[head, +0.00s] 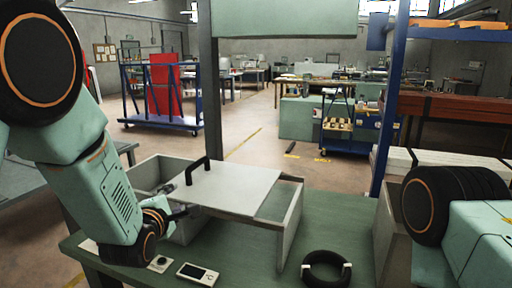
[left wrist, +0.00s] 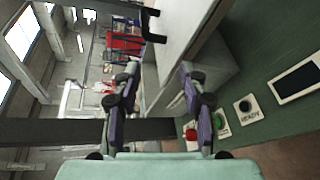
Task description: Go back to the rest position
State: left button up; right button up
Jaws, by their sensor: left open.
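My left gripper (head: 180,201) is open, at the near left edge of a white panel (head: 236,188). The panel lies flat across the top of a grey frame or box (head: 292,218) on the green table (head: 238,258) and carries a black handle (head: 198,172). In the left wrist view, the two fingers (left wrist: 158,76) are spread with nothing between them. The handle (left wrist: 151,24) shows beyond the fingertips, apart from them. Part of my right arm shows at the right edge, but its gripper is out of view.
A black ring with white clips (head: 326,268) lies at the table's front. A small display box (head: 197,273) and a button plate (head: 159,263) sit beside my left arm. A grey bin (head: 155,172) stands behind the gripper. A grey post (head: 210,90) and a blue post (head: 391,95) rise behind the table.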

pick_arm(q)
jog(key=s+a+f+m+g+b, duration=0.15)
jog(key=s+f+m+g, duration=0.25)
jog(key=s+f+m, duration=0.75)
jog(key=s+a+f+m+g+b, duration=0.1)
jog(key=s+f+m+g+b, duration=0.45)
jog(key=f, duration=0.85)
jog(key=s+f+m+g+b, duration=0.1)
jog(key=s+f+g, duration=0.1)
jog(key=s+f, duration=0.3)
jog(key=s+f+m+g+b, duration=0.1)
jog(key=s+f, duration=0.4)
jog(key=s, duration=0.8)
jog(key=s+f+m+g+b, duration=0.1)
jog(key=s+f+g, duration=0.2)
jog(key=s, duration=0.7)
notch_tip(320, 180, down, 3)
jog(key=shift+a+r+m, duration=0.15)
jog(key=shift+a+m, duration=0.05)
jog(key=shift+m, duration=0.1)
pick_arm(e)
notch_tip(320, 180, down, 10)
jog(key=shift+w, duration=0.25)
pick_arm(q)
jog(key=shift+s, duration=0.1)
pick_arm(e)
jog(key=shift+w+a, duration=0.1)
